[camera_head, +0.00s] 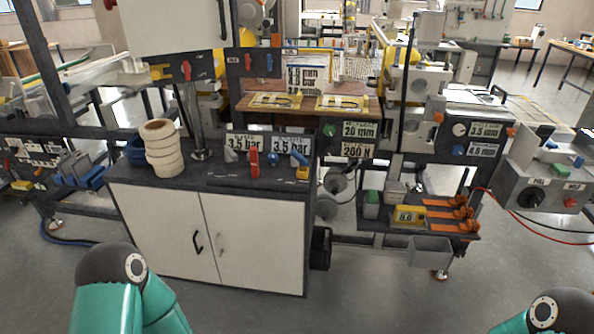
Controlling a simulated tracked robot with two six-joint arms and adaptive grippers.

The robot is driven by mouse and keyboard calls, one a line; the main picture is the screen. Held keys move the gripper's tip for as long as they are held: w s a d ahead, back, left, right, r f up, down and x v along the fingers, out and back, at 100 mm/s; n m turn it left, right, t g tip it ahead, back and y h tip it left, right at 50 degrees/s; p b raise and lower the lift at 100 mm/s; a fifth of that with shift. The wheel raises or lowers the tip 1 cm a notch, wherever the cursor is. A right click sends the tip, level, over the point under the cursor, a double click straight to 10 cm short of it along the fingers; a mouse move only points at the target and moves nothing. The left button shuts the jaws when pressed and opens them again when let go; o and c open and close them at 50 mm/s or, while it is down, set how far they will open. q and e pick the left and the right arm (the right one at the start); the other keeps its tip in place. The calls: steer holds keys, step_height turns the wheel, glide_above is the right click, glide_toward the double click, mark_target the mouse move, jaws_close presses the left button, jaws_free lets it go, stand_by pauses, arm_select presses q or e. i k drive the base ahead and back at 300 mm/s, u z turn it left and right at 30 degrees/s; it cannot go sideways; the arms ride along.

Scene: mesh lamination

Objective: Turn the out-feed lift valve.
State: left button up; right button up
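Several valve-like handles are in view, and I cannot read which one is the out-feed lift valve. On the dark top of the white cabinet stand a red lever (254,162), a blue lever (299,156) and a small grey part (230,154). Two signs reading 3.5 bar (241,142) stand behind them. Higher up, red knobs sit on the machine's left panel (186,69) and on the middle panel (248,62). My teal arm links show at the bottom left and bottom right. Neither gripper is in view.
A stack of cream rolls (161,148) stands on the cabinet (252,240), left of the levers. A shelf (452,230) with orange clamps (455,209) and a yellow meter (409,216) is to the right. A grey control box (545,180) is at far right. The front floor is clear.

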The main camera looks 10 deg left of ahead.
mark_target(296, 158)
steer(key=k, duration=0.7)
steer(key=u, duration=0.45)
steer(key=i, duration=1.95)
steer(key=z, duration=0.5)
